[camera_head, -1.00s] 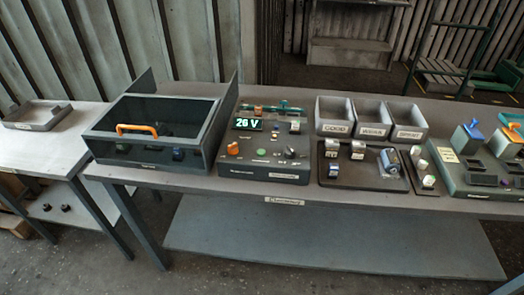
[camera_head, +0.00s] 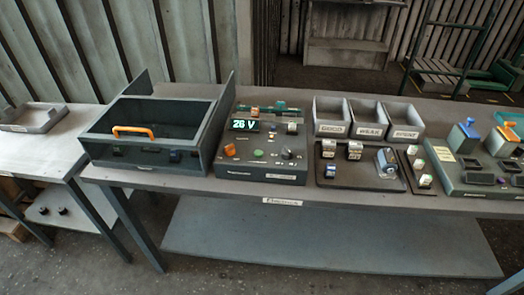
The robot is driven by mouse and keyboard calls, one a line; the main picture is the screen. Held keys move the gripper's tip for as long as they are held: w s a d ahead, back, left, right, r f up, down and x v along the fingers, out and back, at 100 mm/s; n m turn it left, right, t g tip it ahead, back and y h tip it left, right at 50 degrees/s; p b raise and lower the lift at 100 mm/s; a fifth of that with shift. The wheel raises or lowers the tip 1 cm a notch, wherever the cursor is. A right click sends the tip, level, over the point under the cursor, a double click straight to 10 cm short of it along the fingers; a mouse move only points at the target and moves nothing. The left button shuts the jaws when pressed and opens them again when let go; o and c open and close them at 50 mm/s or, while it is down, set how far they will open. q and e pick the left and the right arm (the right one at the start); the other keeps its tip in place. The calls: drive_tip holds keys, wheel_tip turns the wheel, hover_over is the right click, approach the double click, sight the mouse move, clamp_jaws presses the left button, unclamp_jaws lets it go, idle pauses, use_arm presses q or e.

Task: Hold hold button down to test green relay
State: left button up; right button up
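A dark tester box (camera_head: 230,170) stands on the bench, left of the picture's middle. Its display (camera_head: 246,125) reads 26 V in green. Its face carries an orange knob (camera_head: 229,149), a green round button (camera_head: 258,154) and a dark knob (camera_head: 287,154). The small labels are unreadable, so I cannot tell which control is the hold button. A teal-green part (camera_head: 287,110) shows at the tester's back edge; I cannot tell whether it is the green relay. Neither of my grippers is in view.
A dark box with an orange handle (camera_head: 133,130) stands left of the tester. Three grey bins (camera_head: 331,130) stand right of it, behind a dark tray (camera_head: 350,181) with several small parts. A second panel (camera_head: 461,185) with blue and orange levers stands farther right.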

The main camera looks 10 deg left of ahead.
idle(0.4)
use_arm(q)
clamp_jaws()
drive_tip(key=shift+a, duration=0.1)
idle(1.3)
